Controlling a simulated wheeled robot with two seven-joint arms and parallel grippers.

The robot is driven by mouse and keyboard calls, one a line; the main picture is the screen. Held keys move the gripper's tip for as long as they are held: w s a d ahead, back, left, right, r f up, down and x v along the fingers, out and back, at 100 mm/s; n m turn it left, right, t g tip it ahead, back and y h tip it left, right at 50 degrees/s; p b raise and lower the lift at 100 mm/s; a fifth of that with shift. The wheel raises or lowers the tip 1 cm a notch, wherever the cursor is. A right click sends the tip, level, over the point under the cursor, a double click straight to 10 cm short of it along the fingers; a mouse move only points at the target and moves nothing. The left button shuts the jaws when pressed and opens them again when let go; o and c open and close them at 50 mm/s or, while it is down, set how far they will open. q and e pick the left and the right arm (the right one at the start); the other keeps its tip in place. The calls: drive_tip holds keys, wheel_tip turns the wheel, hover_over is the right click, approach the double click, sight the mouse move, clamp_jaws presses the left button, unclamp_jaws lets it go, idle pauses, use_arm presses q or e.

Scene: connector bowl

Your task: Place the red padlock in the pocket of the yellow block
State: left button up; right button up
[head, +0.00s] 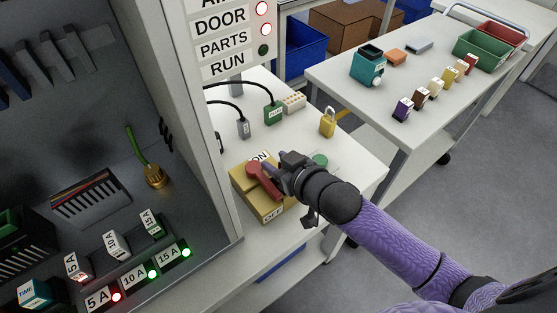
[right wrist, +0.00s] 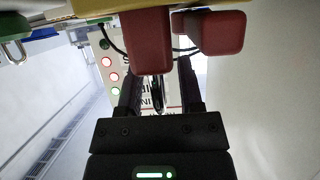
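A yellow block (head: 243,187) with ON and OFF labels sits on the white bench. A red handle (head: 262,178) is on its top; in the right wrist view red parts (right wrist: 148,45) hang in front of the fingers. My right gripper (head: 280,166) is at the handle; its fingers (right wrist: 160,85) stand apart with a gap between them. Contact with the red part is unclear. I see no red padlock; a brass-yellow padlock (head: 328,124) stands upright on the bench behind the gripper, its shackle up. No pocket in the block is clearly visible. My left gripper is out of view.
A green round button (head: 320,160) is right of the gripper. The cabinet edge (head: 205,130) rises at left. A second table (head: 400,65) holds small blocks and bins.

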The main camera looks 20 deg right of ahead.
drive_tip(key=shift+r, duration=0.1)
drive_tip(key=shift+s+d+r, duration=0.1)
drive_tip(key=shift+s+r, duration=0.1)
drive_tip(key=shift+s, duration=0.05)
drive_tip(key=p+v, duration=0.4)
drive_tip(key=v, duration=0.8)
drive_tip(key=s+d+f+m+g+h, duration=0.1)
drive_tip(key=s+d+f+g+h, duration=0.15)
drive_tip(key=f, duration=0.55)
drive_tip(key=s+d+f+g+h, duration=0.1)
drive_tip(key=s+d+f, duration=0.15)
drive_tip(key=f, duration=0.55)
drive_tip(key=s+d+f+m+g+h, duration=0.1)
drive_tip(key=s+d+f+g, duration=0.15)
drive_tip(key=f, duration=0.55)
drive_tip(key=s+a+f+g, duration=0.2)
drive_tip(key=s+f, duration=0.3)
drive_tip(key=s, duration=0.5)
drive_tip(key=s+a+f+g, duration=0.3)
drive_tip(key=s+f+g, duration=0.1)
drive_tip(key=s, duration=0.5)
drive_tip(key=shift+s+f+n, duration=0.3)
drive_tip(key=shift+s+f, duration=0.05)
drive_tip(key=shift+f, duration=0.45)
drive_tip(key=shift+d, duration=0.1)
